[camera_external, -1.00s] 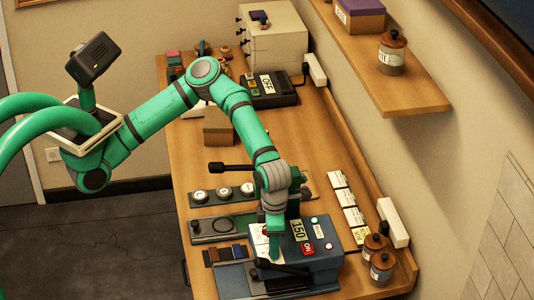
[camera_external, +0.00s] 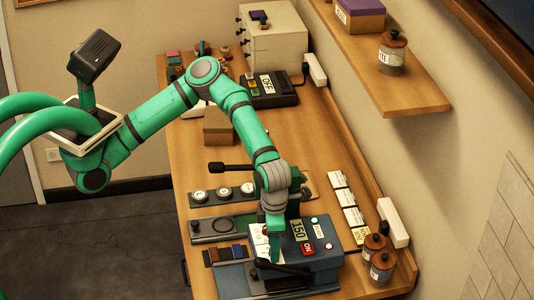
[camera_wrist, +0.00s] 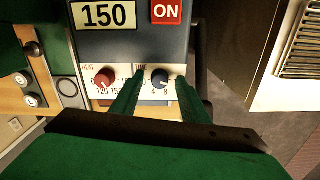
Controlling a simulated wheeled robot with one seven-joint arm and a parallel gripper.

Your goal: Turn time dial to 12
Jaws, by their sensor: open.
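In the external view my gripper (camera_external: 275,250) points down at the press front (camera_external: 312,262), and the dial is hidden there.
A red heat dial (camera_wrist: 105,78) is just left of my left finger. The press display (camera_wrist: 104,15) reads 150, beside a red ON button (camera_wrist: 166,11). Jars (camera_external: 382,266) stand to the right.

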